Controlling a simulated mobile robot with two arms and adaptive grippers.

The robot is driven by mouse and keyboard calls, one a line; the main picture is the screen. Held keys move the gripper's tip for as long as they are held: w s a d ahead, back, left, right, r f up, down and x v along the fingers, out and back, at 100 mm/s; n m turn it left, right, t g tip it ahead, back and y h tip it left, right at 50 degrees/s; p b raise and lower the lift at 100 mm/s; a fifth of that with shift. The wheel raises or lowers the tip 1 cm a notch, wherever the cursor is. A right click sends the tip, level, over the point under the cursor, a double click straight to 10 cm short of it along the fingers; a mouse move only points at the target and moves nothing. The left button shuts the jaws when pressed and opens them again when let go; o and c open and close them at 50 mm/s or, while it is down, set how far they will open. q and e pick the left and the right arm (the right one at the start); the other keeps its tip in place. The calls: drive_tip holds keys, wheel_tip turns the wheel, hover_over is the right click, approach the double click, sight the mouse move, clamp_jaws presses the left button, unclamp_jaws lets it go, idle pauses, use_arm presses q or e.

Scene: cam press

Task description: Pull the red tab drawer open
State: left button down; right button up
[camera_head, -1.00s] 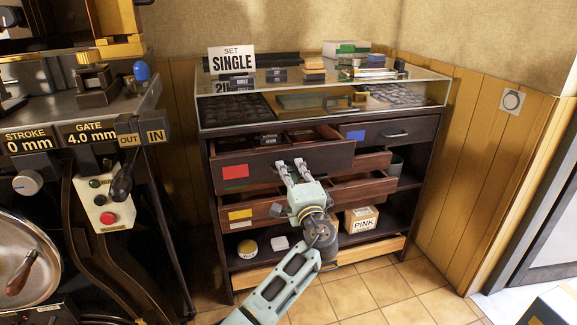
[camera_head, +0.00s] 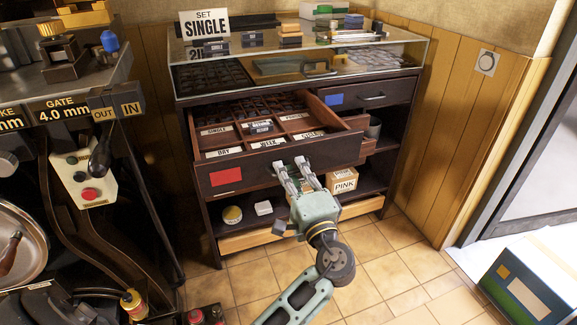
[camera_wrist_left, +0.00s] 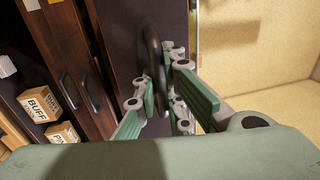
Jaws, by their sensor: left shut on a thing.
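The red tab drawer (camera_head: 270,166) stands well out of the dark cabinet, its labelled compartments in plain view. Its red tab (camera_head: 226,177) is on the left of its front. My left gripper (camera_head: 296,170) is at the drawer front, right of the tab. In the left wrist view the fingers (camera_wrist_left: 165,100) are shut on the drawer's dark curved handle (camera_wrist_left: 154,62). In the head view the gripper hides the handle. My right gripper is not in view.
The blue tab drawer (camera_head: 371,97) is closed. A glass display case (camera_head: 300,63) tops the cabinet. A machine with a control box (camera_head: 83,175) stands at the left. A box (camera_head: 530,285) is on the floor at the right. Tiled floor in front is partly clear.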

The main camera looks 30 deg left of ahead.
use_arm(q)
drive_tip(key=c, duration=2.1)
unclamp_jaws()
drive_tip(key=shift+d, duration=0.1)
drive_tip(key=v, duration=1.2)
